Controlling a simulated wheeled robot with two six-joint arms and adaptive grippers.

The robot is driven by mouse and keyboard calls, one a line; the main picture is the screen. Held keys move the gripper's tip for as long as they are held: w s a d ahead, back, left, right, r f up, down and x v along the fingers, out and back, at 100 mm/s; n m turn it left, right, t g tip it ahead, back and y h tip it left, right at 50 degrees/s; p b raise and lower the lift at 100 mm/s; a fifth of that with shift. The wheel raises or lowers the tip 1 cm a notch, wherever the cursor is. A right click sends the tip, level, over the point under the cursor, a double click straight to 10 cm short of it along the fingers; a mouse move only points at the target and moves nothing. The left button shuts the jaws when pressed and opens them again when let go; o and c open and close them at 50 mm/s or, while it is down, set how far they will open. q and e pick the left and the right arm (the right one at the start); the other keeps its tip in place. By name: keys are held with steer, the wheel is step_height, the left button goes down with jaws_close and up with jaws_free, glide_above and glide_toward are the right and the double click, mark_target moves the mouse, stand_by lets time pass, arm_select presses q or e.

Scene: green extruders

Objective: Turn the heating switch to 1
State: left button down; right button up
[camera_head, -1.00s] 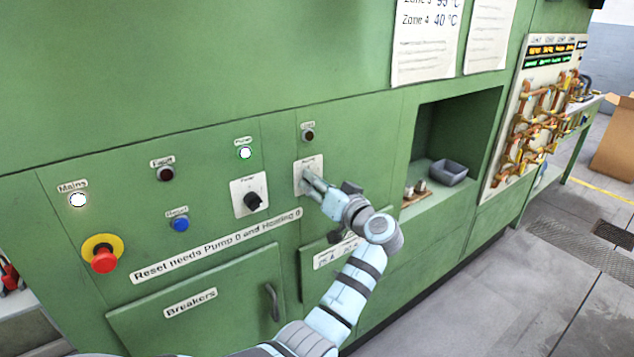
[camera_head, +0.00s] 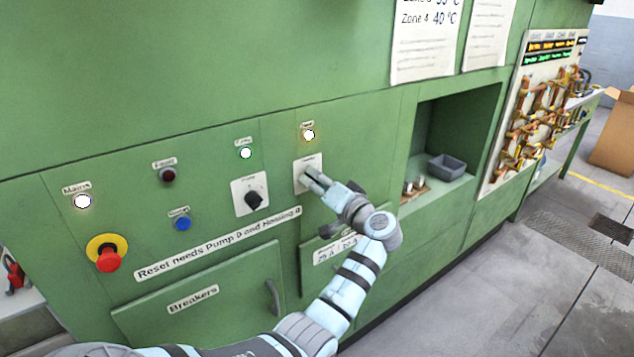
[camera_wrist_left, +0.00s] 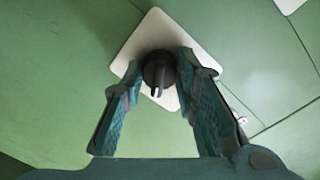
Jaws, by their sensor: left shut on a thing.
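The heating switch (camera_wrist_left: 157,72) is a black rotary knob on a white plate (camera_head: 299,174) on the green machine front. In the head view my left gripper (camera_head: 308,178) is at the plate and hides the knob. In the left wrist view my left gripper (camera_wrist_left: 158,80) is shut on the knob, with one finger on each side of it. My right gripper is not in view.
The pump switch (camera_head: 253,200) is to the left, with a lit lamp (camera_head: 246,153) above it. A red emergency button (camera_head: 108,260), a blue button (camera_head: 183,223) and a breaker door (camera_head: 200,305) are further left. A niche with a grey bin (camera_head: 446,167) is to the right.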

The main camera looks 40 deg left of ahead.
arm_select(q)
steer(key=shift+f, duration=0.15)
steer(key=c, duration=1.3)
jaws_free()
steer(key=shift+d, duration=0.1)
steer(key=v, duration=0.7)
steer(key=shift+s+d, duration=0.15)
steer(key=shift+d, duration=0.1)
steer(key=shift+a, duration=0.1)
